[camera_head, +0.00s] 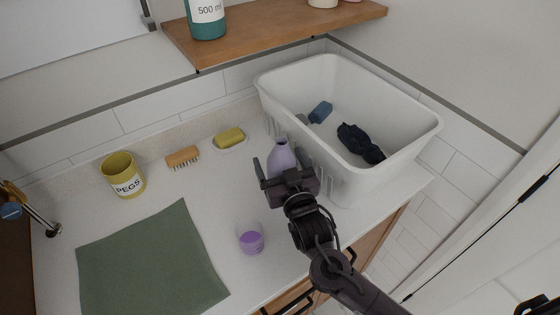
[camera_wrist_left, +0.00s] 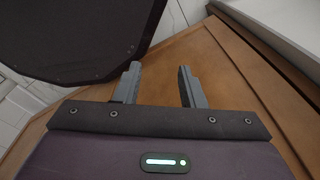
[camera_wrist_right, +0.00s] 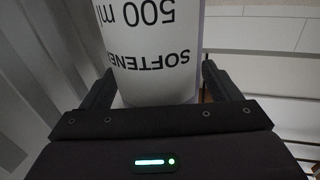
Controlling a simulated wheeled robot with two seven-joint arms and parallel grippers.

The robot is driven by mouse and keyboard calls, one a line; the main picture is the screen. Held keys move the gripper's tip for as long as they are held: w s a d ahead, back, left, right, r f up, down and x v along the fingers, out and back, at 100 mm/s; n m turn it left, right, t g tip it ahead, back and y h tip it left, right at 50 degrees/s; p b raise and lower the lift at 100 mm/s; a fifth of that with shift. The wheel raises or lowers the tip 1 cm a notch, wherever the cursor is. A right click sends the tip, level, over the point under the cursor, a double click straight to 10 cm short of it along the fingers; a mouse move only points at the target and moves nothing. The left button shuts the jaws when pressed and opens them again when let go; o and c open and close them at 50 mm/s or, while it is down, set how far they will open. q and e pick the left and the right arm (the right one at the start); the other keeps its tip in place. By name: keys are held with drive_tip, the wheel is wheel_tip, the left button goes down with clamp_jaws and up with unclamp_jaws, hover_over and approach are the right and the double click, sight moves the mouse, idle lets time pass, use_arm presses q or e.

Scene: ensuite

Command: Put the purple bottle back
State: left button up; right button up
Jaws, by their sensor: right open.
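The purple bottle (camera_head: 281,157) stands on the white counter against the front of the laundry basket. In the right wrist view its white label (camera_wrist_right: 153,50) reads "SOFTENER 500 ml" upside down. My right gripper (camera_head: 283,172) is open with the bottle between its fingers; the lower bottle is hidden behind the gripper in the head view. The wooden shelf (camera_head: 265,35) on the wall holds a teal bottle (camera_head: 206,20) labelled 500 ml. My left gripper (camera_wrist_left: 157,85) is open and empty by a wooden surface (camera_wrist_left: 225,60); it is not visible in the head view.
The white basket (camera_head: 280,85) holds dark cloth (camera_head: 360,143) and a blue item (camera_head: 320,112). A clear cup (camera_head: 250,238) with purple liquid stands near my right arm. A yellow pegs pot (camera_head: 123,175), a brush (camera_head: 183,157), yellow soap (camera_head: 229,138) and green cloth (camera_head: 150,265) lie on the counter.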

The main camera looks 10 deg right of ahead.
drive_tip(key=shift+r, duration=0.1)
drive_tip(key=s+d+b, duration=0.1)
drive_tip(key=s+b, duration=0.1)
drive_tip(key=s, duration=1)
drive_tip(key=shift+d+b, duration=0.25)
drive_tip(key=shift+b, duration=0.05)
